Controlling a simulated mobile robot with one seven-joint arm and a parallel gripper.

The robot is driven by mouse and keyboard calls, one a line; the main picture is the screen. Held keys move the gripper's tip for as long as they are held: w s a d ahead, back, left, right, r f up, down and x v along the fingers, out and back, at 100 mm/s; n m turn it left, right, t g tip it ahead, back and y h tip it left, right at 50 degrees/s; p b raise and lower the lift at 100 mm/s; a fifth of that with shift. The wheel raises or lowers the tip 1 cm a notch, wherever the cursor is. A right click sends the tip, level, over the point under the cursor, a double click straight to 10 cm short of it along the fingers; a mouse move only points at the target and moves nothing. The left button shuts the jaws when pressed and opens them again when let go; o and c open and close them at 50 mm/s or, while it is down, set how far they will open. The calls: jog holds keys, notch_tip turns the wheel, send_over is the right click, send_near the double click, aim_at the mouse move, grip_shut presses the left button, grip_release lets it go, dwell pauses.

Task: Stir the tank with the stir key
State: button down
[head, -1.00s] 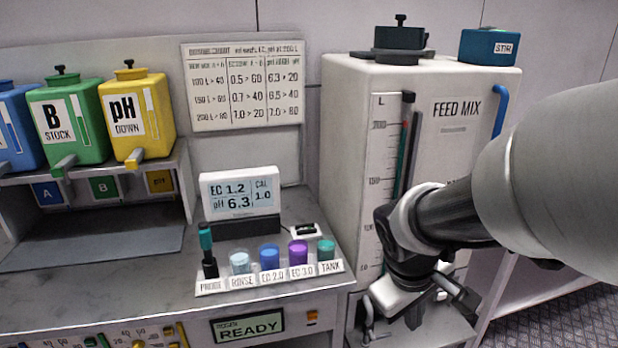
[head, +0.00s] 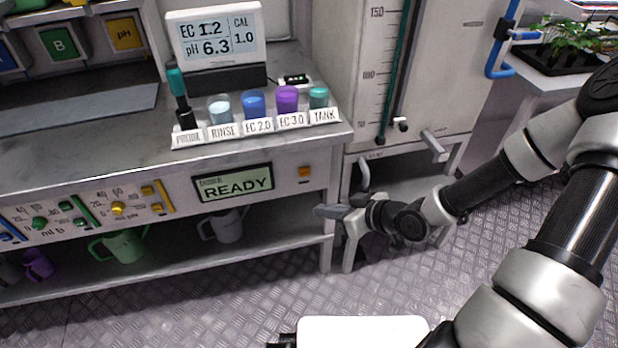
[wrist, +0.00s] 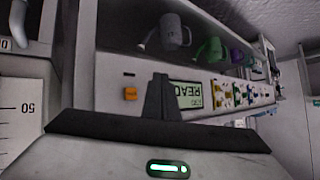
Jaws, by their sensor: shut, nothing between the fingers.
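The white feed tank (head: 440,75) stands right of the bench, with its level scale and teal tube showing; its top is out of the head view. A small orange key (head: 305,172) sits on the bench front, right of the READY display (head: 233,183). It also shows in the wrist view (wrist: 131,94), with no readable label, so I cannot tell whether it is the stir key. My gripper (head: 322,211) is shut and empty, below and slightly right of the orange key, pointing left. In the wrist view the closed fingers (wrist: 160,82) show in front of the panel.
The sample cups and probe (head: 182,112) stand along the bench's front edge. Jugs, including a green one (head: 122,245), stand on the lower shelf. A drain tap (head: 433,143) juts from the tank. Plants (head: 570,45) stand at right. The floor in front is open.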

jog(key=shift+w+a+r+t+y, duration=0.25)
jog(key=shift+a+t+y, duration=0.05)
jog(key=shift+a+y, duration=0.2)
jog(key=shift+w, duration=0.1)
send_near(300, 177)
jog(key=shift+s+f+x, duration=0.1)
jog(key=shift+s+x, duration=0.15)
jog(key=shift+x, duration=0.9)
jog(key=shift+s+f+x, duration=0.1)
jog(key=shift+s+x, duration=0.1)
jog(key=shift+x, duration=0.9)
jog(key=shift+w+a, duration=0.1)
jog(key=shift+a, duration=0.1)
jog(key=shift+w+a, duration=0.1)
jog(key=shift+w, duration=0.2)
jog(key=shift+w+a, duration=0.15)
jog(key=shift+w, duration=0.3)
dwell(0.8)
jog(key=shift+s, duration=0.15)
jog(key=shift+s+d+p, duration=0.3)
jog(key=shift+s, duration=0.4)
jog(key=shift+s, duration=0.15)
